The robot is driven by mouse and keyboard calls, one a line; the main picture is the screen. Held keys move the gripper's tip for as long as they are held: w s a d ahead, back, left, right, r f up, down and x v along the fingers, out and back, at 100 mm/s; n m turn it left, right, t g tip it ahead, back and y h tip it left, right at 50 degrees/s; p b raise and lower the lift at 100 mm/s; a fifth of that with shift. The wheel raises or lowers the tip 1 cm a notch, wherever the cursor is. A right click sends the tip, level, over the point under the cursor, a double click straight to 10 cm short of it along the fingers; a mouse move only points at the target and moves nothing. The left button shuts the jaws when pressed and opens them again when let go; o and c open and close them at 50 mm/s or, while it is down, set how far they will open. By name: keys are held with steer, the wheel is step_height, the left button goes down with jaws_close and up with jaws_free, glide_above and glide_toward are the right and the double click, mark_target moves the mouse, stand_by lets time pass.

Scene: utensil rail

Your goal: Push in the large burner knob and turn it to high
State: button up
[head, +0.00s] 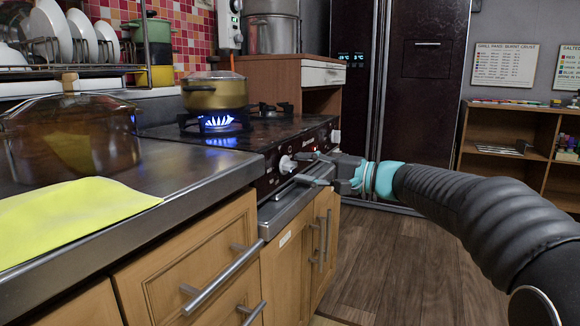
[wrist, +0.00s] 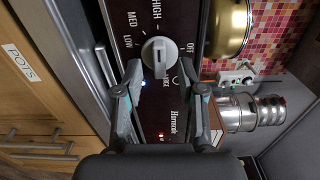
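The large burner knob (wrist: 160,57) is a pale round knob with a raised grip bar on the stove's dark front panel. OFF, HIGH, MED and LOW are printed around it, with LARGE beside it. I cannot tell surely which mark it points to. In the head view the knob (head: 287,165) is partly beside the fingertips. My gripper (head: 304,168) faces the panel with its fingers apart and empty. In the wrist view my gripper (wrist: 162,68) has one finger on each side of the knob's near edge; contact is unclear.
A brass pot (head: 215,92) stands over a lit blue flame (head: 218,123) on the stove. Another pale knob (head: 335,136) is farther along the panel. A steel rail (head: 290,200) runs below the panel. A glass-lidded pot (head: 70,145) and yellow cloth (head: 70,220) occupy the near counter.

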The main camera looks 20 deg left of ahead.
steer(key=shift+s+d, duration=0.2)
steer(key=shift+d, duration=2.2)
